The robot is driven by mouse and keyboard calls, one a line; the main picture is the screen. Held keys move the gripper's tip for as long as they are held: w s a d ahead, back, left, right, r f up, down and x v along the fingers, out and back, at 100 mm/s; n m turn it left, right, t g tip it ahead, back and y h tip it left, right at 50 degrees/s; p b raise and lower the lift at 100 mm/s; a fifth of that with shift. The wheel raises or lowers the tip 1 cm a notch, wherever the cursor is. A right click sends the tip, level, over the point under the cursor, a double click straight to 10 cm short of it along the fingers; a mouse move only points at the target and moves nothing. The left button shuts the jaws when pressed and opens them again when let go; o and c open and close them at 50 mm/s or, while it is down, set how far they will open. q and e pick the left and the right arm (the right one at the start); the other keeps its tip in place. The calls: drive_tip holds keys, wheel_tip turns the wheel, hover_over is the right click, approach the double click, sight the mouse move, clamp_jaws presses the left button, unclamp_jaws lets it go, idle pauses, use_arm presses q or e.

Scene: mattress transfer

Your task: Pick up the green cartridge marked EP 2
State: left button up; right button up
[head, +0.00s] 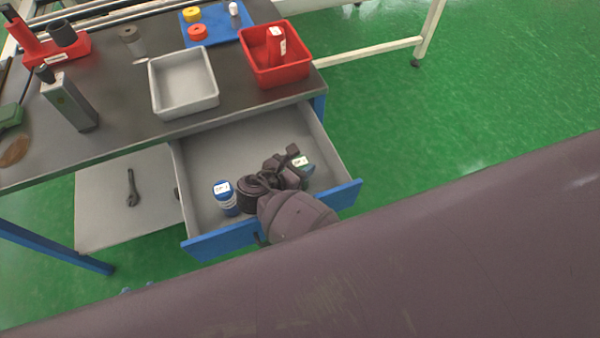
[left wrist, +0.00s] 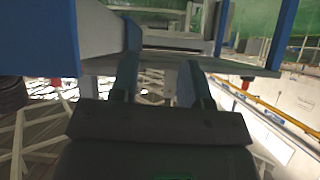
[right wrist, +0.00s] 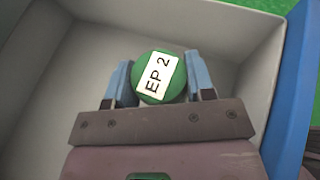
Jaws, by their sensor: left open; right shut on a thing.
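The green cartridge marked EP 2 (right wrist: 158,77) stands in the open drawer, its round labelled top facing my right wrist camera. My right gripper (right wrist: 160,82) is shut on it, with one blue-grey finger on each side. In the head view the cartridge (head: 303,165) shows only partly, at the right of the drawer, with my right gripper (head: 294,160) hiding much of it. My left gripper (left wrist: 157,85) is open and empty in the left wrist view, near blue and grey frame parts, away from the cartridge.
A blue cartridge (head: 225,197) stands in the drawer (head: 212,150), left of my right gripper. The drawer walls are close around the gripper. On the bench above are a grey tray (head: 184,106) and a red bin (head: 281,78) holding a red item. A wrench (head: 132,188) lies on the lower shelf.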

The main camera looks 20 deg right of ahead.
drive_tip(key=c, duration=0.4)
drive_tip(key=shift+r, duration=0.1)
